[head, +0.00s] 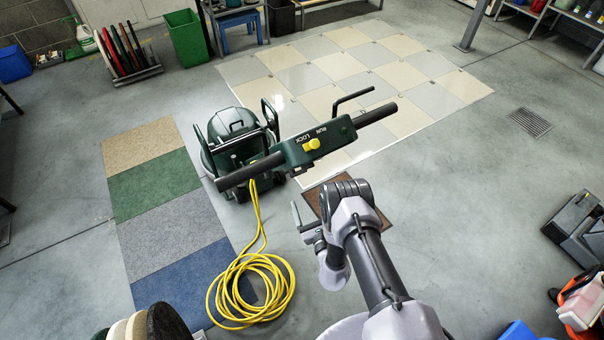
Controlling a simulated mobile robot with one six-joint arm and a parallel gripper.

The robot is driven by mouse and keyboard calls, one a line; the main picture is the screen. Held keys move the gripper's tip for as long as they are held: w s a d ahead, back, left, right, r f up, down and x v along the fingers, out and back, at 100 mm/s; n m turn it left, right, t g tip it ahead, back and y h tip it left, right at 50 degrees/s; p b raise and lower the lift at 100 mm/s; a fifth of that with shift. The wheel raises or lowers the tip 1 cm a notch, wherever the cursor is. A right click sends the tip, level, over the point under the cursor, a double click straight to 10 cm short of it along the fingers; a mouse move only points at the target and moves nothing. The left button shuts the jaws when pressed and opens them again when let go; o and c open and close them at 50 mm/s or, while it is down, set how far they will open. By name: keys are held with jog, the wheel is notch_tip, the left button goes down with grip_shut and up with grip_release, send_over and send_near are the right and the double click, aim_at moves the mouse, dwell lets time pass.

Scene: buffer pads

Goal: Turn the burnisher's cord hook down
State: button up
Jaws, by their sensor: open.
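The burnisher (235,124) is dark green and stands left of centre in the head view. Its handlebar (374,114) slants up to the right, with a green control box marked RUN and LOCK and a yellow switch (311,145). A bent black bar (352,98) rises from the box's right end and turns right. A black upright hook shape (268,107) stands behind the box. I cannot tell for certain which is the cord hook. My gripper (303,221) is open and empty, below and apart from the control box. Its far side is partly hidden by my wrist.
A yellow cord (250,287) runs from the burnisher to a coil on the floor. Carpet samples (150,180) lie left, pale floor tiles (340,70) behind. A brown mat (313,198) lies beyond my wrist.

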aim_at(299, 172)
jog(key=b+x, duration=0.4)
jog(key=x, duration=0.9)
jog(key=shift+w+a+b, duration=0.1)
jog(key=shift+b, duration=0.3)
jog(key=c, duration=1.4)
jog(key=shift+o, duration=0.2)
jog(key=shift+f+y, duration=0.1)
jog(key=shift+y, duration=0.2)
jog(key=shift+w+f+g+y+b, duration=0.1)
jog(key=shift+f+g+y+b, duration=0.05)
jog(key=shift+g+y+b, duration=0.55)
jog(key=shift+w+f+m+g+y+b, duration=0.15)
jog(key=shift+m+g+y+b, duration=0.15)
jog(key=shift+g+y+b, duration=0.55)
jog(key=g+y, duration=0.2)
jog(key=y, duration=0.1)
jog(key=g+y, duration=0.1)
jog(key=y, duration=0.1)
jog(key=shift+w+a+f+m, duration=0.2)
jog(key=shift+f+m, duration=0.1)
